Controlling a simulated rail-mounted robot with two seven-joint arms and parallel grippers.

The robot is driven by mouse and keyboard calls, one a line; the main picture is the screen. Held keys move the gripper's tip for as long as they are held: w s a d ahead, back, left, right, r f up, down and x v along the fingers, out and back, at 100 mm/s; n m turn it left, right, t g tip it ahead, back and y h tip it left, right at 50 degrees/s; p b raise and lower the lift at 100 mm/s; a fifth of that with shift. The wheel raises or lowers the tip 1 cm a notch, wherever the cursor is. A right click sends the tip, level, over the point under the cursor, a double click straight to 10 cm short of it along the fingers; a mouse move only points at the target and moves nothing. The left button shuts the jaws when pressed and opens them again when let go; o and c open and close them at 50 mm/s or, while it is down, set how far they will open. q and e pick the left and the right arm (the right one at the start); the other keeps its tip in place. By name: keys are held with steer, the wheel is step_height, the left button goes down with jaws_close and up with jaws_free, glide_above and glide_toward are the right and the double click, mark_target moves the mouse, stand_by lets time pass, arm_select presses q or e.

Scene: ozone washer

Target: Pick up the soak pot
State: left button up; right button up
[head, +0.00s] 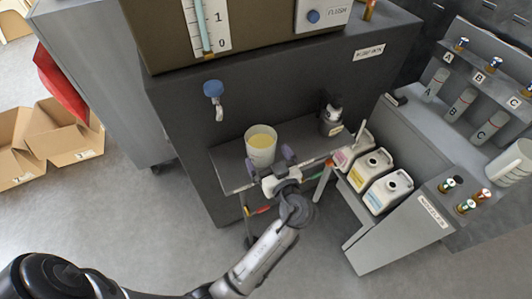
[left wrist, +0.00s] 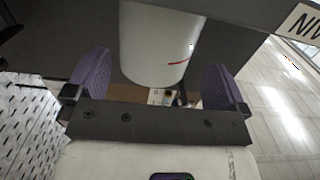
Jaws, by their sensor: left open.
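The soak pot, a white cup-shaped pot (head: 260,152) with yellow contents, stands upright on a grey shelf (head: 228,160) at the front of the dark cabinet. In the left wrist view, the white pot (left wrist: 158,45), with a short red mark on its wall, shows between and beyond the two purple fingers. My left gripper (head: 269,161) is open, its fingers at the near side of the pot. I see no finger pressing on the pot, and exact contact cannot be told. My right gripper is not in view.
A blue-handled tap (head: 214,92) sticks out above and left of the pot. A dark bottle (head: 331,120) stands right on the shelf. Several white jugs (head: 369,166) stand in a rack at right. Open cardboard boxes (head: 60,135) lie at far left.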

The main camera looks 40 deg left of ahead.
mark_target(268, 160)
arm_select(q)
step_height(268, 160, down, 2)
steer(key=shift+w+f+b, duration=0.1)
steer(key=shift+w+b, duration=0.05)
steer(key=shift+b, duration=0.45)
steer(key=shift+a+f, duration=0.1)
steer(key=b+x, duration=0.1)
steer(key=x, duration=0.3)
steer(key=shift+w, duration=0.1)
steer(key=shift+w+a, duration=0.1)
steer(key=shift+a, duration=0.25)
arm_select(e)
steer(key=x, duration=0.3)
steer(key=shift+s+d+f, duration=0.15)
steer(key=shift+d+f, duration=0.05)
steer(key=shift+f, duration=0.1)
arm_select(q)
steer(key=c, duration=0.8)
